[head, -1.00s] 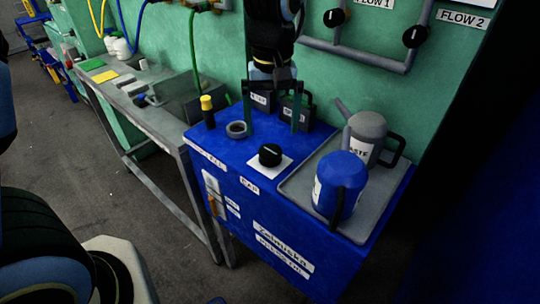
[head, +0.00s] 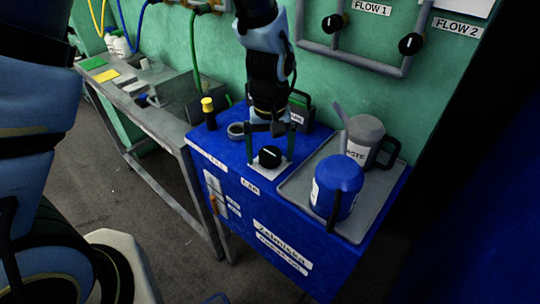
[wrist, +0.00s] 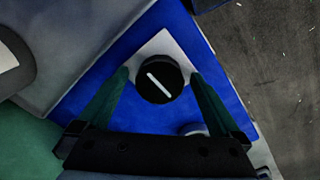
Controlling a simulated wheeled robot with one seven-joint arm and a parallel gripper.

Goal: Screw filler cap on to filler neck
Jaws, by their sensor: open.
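The filler cap (head: 270,157) is a round black cap with a white line across its top. It sits on a white square patch on the blue cabinet (head: 225,153). My gripper (head: 270,162) is open above the cabinet, its fingers pointing down on either side of the cap. In the wrist view the cap (wrist: 159,79) shows between the two green fingertips (wrist: 159,75), with gaps on both sides. A grey ring-shaped part (head: 236,130) stands behind and left of the cap; I cannot tell whether it is the filler neck.
A grey tray (head: 296,196) to the right holds a blue jug (head: 338,182) and a grey jug labelled as waste (head: 366,135). A yellow-topped black bottle (head: 208,112) stands at the back left. Dark containers stand behind my gripper.

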